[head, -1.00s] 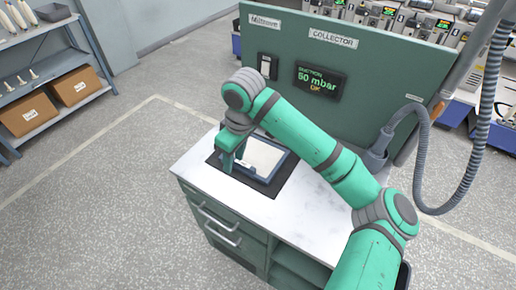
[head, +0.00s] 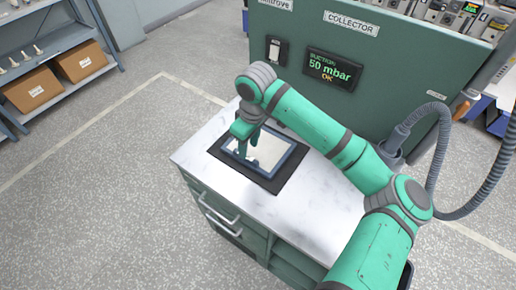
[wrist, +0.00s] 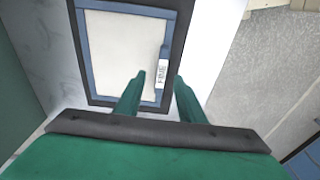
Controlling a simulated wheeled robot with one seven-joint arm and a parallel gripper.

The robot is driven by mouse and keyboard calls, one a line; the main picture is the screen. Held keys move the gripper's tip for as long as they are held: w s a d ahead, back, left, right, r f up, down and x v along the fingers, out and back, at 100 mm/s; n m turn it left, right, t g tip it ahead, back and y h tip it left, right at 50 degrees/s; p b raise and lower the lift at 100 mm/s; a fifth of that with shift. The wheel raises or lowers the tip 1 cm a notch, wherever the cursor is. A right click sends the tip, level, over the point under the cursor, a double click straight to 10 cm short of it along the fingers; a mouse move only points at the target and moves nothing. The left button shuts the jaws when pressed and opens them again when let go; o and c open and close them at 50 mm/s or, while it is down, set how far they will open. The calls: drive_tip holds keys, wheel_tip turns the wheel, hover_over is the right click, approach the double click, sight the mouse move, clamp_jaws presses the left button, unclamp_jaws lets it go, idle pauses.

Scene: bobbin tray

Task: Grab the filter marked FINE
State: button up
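The filter (head: 272,152) is a pale panel in a blue frame, lying flat on a dark mat (head: 265,184) on the cabinet top. In the wrist view the filter (wrist: 115,45) carries a small white tab marked FINE (wrist: 161,73) near its right side. My gripper (head: 246,152) points down over the filter's left part in the head view. In the wrist view my gripper (wrist: 160,76) has its two fingers apart, one on each side of the FINE tab. I cannot tell whether the fingertips touch the filter.
The white cabinet top (head: 310,195) is clear to the right of the mat. A green panel (head: 415,75) with a COLLECTOR label and a screen (head: 333,68) reading 50 mbar OK stands behind. A grey hose (head: 437,150) hangs at the right.

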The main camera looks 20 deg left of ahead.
drive_tip(key=f, duration=0.2)
drive_tip(key=a+f, duration=0.1)
drive_tip(key=f, duration=0.1)
drive_tip(key=shift+f, duration=0.4)
drive_tip(key=shift+c, duration=0.6)
clamp_jaws()
